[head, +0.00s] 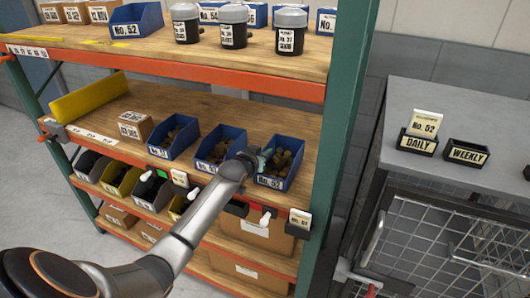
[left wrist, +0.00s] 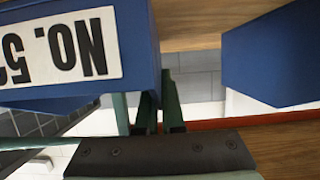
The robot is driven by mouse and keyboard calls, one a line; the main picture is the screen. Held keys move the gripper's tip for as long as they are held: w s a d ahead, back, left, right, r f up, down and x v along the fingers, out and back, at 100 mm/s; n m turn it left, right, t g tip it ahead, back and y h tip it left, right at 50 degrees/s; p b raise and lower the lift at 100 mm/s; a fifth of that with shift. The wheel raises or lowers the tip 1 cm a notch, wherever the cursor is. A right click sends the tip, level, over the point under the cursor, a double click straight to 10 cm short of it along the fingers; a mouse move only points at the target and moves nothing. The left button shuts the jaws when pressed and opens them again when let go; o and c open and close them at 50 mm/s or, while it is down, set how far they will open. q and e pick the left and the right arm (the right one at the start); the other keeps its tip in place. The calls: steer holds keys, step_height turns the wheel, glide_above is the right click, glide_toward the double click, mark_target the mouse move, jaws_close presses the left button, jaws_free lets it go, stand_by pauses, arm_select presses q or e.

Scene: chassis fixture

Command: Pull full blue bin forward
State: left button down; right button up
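Three blue bins stand on the middle shelf in the head view: a left one (head: 158,149), a middle one (head: 205,164) and a right one (head: 272,183). Each holds brownish parts; the right one looks well filled and its label seems to read "No. 52". My left gripper (head: 263,158) is at the left side of the right bin. In the left wrist view, its fingers (left wrist: 160,112) are close together at the side wall of the labelled blue bin (left wrist: 120,88), and one finger is partly hidden behind it. They appear shut on that wall. My right gripper is not in view.
A neighbouring blue bin (left wrist: 265,60) is close by in the left wrist view. A green post (head: 345,110) stands right of the bins. Black bins and a yellow bin (head: 122,180) sit below. A grey cabinet (head: 480,110) is at the right.

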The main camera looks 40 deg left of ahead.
arm_select(q)
steer(key=c, duration=1)
jaws_free()
steer(key=shift+o, duration=0.2)
steer(key=v, duration=1.2)
steer(key=shift+s+p, duration=0.25)
steer(key=shift+p, duration=0.1)
steer(key=s+d+f+m+g+h, duration=0.2)
steer(key=s+d+f+g, duration=0.2)
steer(key=s+d+f, duration=0.55)
steer(key=s+d+f+m+g+h, duration=0.1)
steer(key=s+d+f+g, duration=0.15)
steer(key=s+d, duration=0.45)
steer(key=s+d+f+m+g, duration=0.1)
steer(key=s+d+f+g, duration=0.15)
steer(key=s, duration=0.85)
steer(key=w+d+f+t+h, duration=0.1)
steer(key=d+f+t, duration=0.1)
steer(key=f, duration=0.3)
steer(key=w+d+f+t+h, duration=0.1)
steer(key=w+d+f+t, duration=0.1)
steer(key=f, duration=0.3)
steer(key=shift+w+f+t, duration=0.25)
steer(key=shift+w+t, duration=0.05)
steer(key=shift+w, duration=0.05)
